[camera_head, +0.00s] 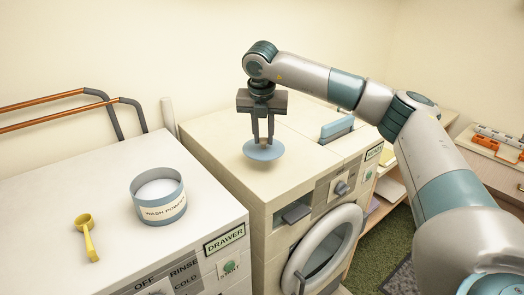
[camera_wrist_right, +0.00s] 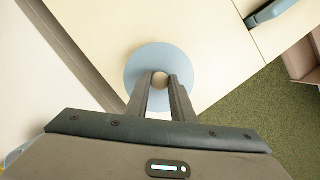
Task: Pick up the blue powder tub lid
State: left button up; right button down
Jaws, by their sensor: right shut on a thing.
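The blue powder tub lid (camera_head: 264,151) is a round, light blue disc with a small knob at its centre. It is over the top of the right-hand machine; whether it touches the surface is hard to tell. My right gripper (camera_head: 264,141) points down and is shut on the lid's knob. In the right wrist view the lid (camera_wrist_right: 137,62) lies beneath the fingertips (camera_wrist_right: 160,80), with the knob between them. The wash powder tub (camera_head: 159,200) stands open on the left-hand machine, with white powder inside. My left gripper is not in view.
A yellow scoop (camera_head: 88,238) lies left of the tub. A blue handle (camera_head: 336,129) sits on the right-hand machine's top, right of the lid. Copper pipes (camera_head: 50,112) run along the wall at left. A round door (camera_head: 322,250) is on the right-hand machine's front.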

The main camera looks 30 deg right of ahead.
jog(key=s+d+r+b, duration=0.4)
jog(key=s+d+r, duration=0.2)
jog(key=s+d, duration=0.2)
jog(key=shift+r, duration=0.2)
jog(key=shift+a, duration=0.1)
